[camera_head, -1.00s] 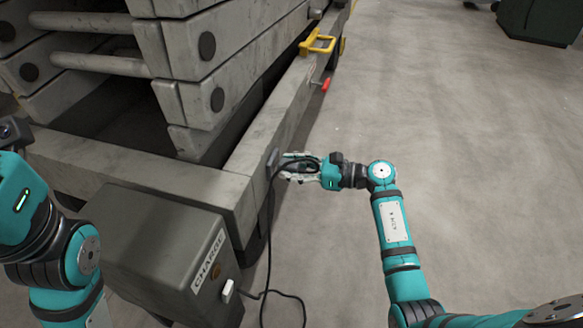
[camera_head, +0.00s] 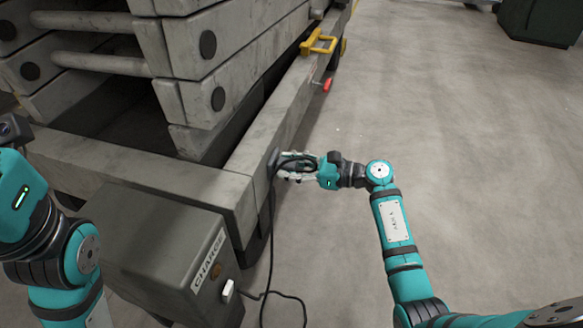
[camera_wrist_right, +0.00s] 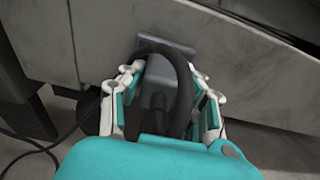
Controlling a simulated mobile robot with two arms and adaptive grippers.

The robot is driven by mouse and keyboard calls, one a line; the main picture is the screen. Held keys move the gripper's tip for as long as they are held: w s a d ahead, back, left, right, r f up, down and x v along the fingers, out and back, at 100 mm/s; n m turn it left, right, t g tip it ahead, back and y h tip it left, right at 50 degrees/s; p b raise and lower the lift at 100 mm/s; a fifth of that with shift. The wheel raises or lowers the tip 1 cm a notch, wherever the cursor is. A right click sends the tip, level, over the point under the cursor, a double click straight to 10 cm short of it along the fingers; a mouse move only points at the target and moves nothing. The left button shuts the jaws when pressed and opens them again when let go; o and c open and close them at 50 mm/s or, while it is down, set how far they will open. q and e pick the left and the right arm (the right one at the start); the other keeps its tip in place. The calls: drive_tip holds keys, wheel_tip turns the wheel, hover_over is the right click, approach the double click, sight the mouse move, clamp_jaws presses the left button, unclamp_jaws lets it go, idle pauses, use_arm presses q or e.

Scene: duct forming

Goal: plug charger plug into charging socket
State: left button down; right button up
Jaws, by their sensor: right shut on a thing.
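My right gripper (camera_head: 290,168) is at the side of the grey lift's base frame. In the right wrist view its white fingers (camera_wrist_right: 163,98) are closed around the dark grey charger plug (camera_wrist_right: 157,92), whose black cable loops over it. The plug's front end is against the grey charging socket plate (camera_wrist_right: 178,48) on the frame; how deep it sits is hidden by the cable. In the head view the socket (camera_head: 272,158) shows as a small dark piece at the fingertips. My left arm is at the left edge, and its fingers are out of view.
A grey box marked CHARGE (camera_head: 165,250) stands in front of the lift, with the black cable (camera_head: 268,240) hanging beside it. A yellow bracket (camera_head: 318,43) and a red handle (camera_head: 327,84) are farther along the frame.

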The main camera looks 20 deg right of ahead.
drive_tip(key=shift+a, duration=0.1)
drive_tip(key=o, duration=0.6)
drive_tip(key=shift+w, duration=0.1)
drive_tip(key=o, duration=0.6)
drive_tip(key=shift+c, duration=0.2)
drive_tip(key=v, duration=1.2)
